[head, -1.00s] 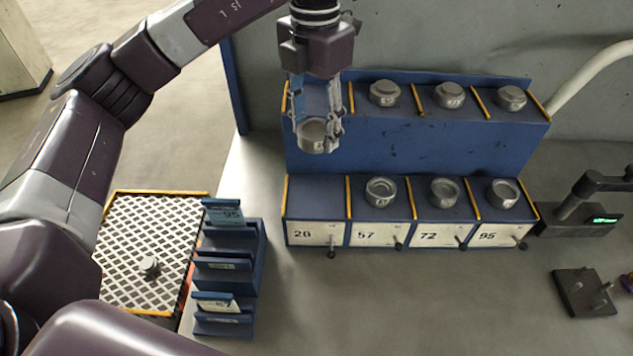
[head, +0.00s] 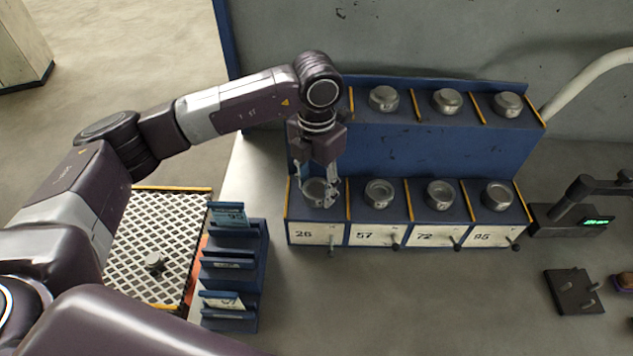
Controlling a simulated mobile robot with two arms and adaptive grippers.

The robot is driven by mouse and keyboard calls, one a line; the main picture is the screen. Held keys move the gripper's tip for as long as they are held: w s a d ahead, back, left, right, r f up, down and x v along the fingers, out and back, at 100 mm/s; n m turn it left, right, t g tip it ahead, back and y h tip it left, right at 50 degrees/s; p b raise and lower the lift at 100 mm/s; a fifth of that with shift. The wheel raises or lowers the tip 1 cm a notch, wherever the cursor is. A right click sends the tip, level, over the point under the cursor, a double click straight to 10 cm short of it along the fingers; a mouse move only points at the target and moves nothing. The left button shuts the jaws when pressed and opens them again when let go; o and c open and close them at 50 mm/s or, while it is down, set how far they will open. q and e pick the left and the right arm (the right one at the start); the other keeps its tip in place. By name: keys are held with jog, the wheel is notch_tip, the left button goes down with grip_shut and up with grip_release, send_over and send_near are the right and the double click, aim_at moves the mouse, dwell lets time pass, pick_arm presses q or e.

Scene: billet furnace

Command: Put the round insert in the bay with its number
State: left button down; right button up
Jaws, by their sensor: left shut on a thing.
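My left gripper (head: 320,197) points down into the leftmost lower bay of the blue rack (head: 420,147), above the label 26 (head: 310,235). It is shut on a round grey metal insert (head: 317,192), which is low in that bay. The gripper fingers partly hide the insert, and I cannot tell whether it touches the bay floor. The bays labelled 57 (head: 372,235), 72 (head: 434,236) and 95 (head: 492,237) each hold a round insert. My right gripper is not in view.
Several lidded round parts (head: 445,101) stand on the rack's upper shelf. Yellow dividers separate the bays. A blue card holder (head: 235,275) and a mesh tray (head: 150,240) with a small knob-like part (head: 154,262) lie left. A dark stand (head: 570,222) with a green display stands right.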

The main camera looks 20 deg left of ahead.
aim_at(317, 189)
pick_arm(q)
jog(key=shift+w+f, duration=0.1)
jog(key=shift+f, duration=0.05)
jog(key=c, duration=1.1)
grip_release()
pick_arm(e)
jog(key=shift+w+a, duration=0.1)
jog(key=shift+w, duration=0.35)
pick_arm(q)
jog(key=shift+r+b, duration=0.3)
jog(key=shift+r, duration=0.05)
notch_tip(317, 189, up, 12)
jog(key=b, duration=0.4)
jog(key=shift+f, duration=0.2)
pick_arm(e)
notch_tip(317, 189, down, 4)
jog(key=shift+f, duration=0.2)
